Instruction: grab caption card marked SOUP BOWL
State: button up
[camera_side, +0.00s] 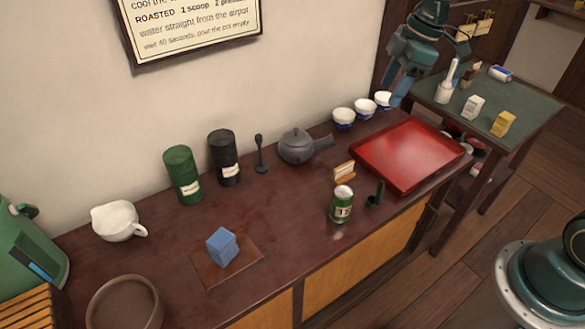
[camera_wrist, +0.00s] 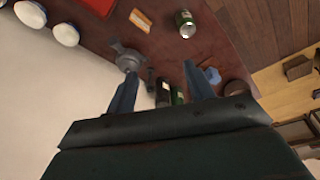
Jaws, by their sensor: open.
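No lettering reading SOUP BOWL can be made out in either view. A small upright card in a wooden stand (camera_side: 344,172) is on the counter, left of the red tray; an orange-and-white piece, seemingly this card, shows in the wrist view (camera_wrist: 140,20). Small tan tags (camera_side: 484,26) hang on the far wall, too small to read. My gripper (camera_side: 399,90) is at the counter's far right end, beside the white bowls (camera_side: 365,108). In the wrist view my gripper (camera_wrist: 160,88) has its two fingers wide apart, with nothing between them.
The red tray (camera_side: 405,153) fills the counter's right end. A grey teapot (camera_side: 296,147), a green can (camera_side: 341,205) and dark canisters (camera_side: 224,158) stand nearby. A blue block (camera_side: 222,247) is farther left. A green side table (camera_side: 480,100) holds bottles and small boxes.

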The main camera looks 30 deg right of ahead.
jog(key=w+d+f+n+g+y, duration=0.1)
jog(key=w+d+f+n, duration=0.15)
jog(key=w+f, duration=0.5)
jog(key=n+g+y, duration=0.1)
jog(key=n, duration=0.4)
send_near(346, 166)
jog(key=r, duration=0.1)
jog(key=shift+w+d+r+m, duration=0.15)
jog(key=shift+d+r+m, duration=0.1)
jog(key=shift+d, duration=0.2)
jog(key=shift+x, duration=4.3)
jog(key=shift+a, duration=0.15)
jog(key=shift+x, duration=2.55)
jog(key=shift+a+r, duration=0.1)
jog(key=shift+a, duration=0.05)
jog(key=shift+c, duration=0.2)
jog(key=c, duration=1)
